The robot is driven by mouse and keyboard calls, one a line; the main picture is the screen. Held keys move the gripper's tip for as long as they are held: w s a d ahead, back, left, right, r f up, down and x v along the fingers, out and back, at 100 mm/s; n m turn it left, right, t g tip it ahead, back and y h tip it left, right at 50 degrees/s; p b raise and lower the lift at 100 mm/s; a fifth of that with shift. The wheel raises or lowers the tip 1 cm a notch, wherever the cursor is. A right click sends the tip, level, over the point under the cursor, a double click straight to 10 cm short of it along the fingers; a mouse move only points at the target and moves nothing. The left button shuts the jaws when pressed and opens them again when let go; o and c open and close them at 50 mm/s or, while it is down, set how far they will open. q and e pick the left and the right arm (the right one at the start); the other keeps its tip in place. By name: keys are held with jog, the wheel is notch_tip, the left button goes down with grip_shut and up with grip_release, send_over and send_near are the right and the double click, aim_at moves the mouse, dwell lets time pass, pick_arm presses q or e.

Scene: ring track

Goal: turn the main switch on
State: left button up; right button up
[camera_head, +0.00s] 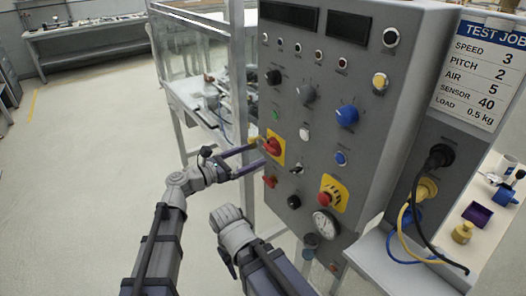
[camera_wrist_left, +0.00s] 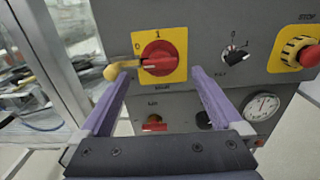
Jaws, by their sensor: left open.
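The main switch (camera_head: 272,146) is a red rotary handle on a yellow plate at the left side of the grey panel. In the left wrist view the switch (camera_wrist_left: 160,58) has its handle lying roughly level, with marks 0 and 1 above it. A small yellow-brass piece (camera_wrist_left: 118,71) sits at the handle's left end. My left gripper (camera_head: 260,154) is open with its purple fingers reaching to the panel by the switch. In the wrist view the left gripper (camera_wrist_left: 163,74) has one finger on each side of the handle; contact cannot be told.
The grey panel (camera_head: 313,125) carries several knobs and buttons, a red stop button (camera_head: 327,198) on yellow and a round gauge (camera_head: 324,223). A metal-framed glass enclosure (camera_head: 200,60) stands left of it. Cables (camera_head: 410,235) hang at the right. The floor at left is clear.

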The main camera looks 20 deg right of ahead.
aim_at(267, 149)
pick_arm(q)
jog(key=shift+x, duration=2.55)
jog(key=shift+c, duration=0.2)
jog(key=c, duration=1.3)
